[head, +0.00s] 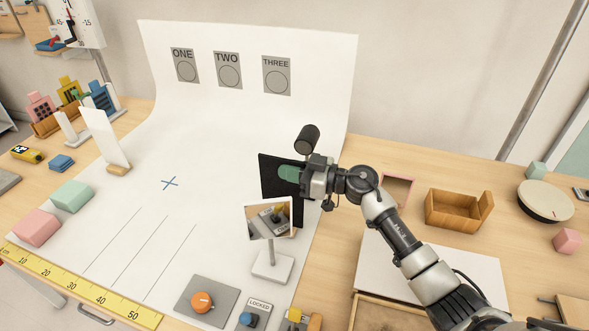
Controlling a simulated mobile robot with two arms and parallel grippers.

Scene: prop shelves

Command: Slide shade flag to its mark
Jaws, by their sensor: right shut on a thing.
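The shade flag is a flat black panel (268,176) standing upright at the right side of the white backdrop sheet. My right gripper (290,173) is shut on it from the right, near its upper part. The lower part of the flag is partly hidden behind a small mirror on a stand. A blue cross mark (170,183) lies on the sheet, well to the left of the flag, with clear sheet between them. My left gripper is out of view.
The mirror stand (271,265) is close in front of the flag. A white card in a wooden foot (105,140) stands left of the cross. Pink (36,227) and green (72,195) blocks sit front left. A wooden box (458,210) is at right.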

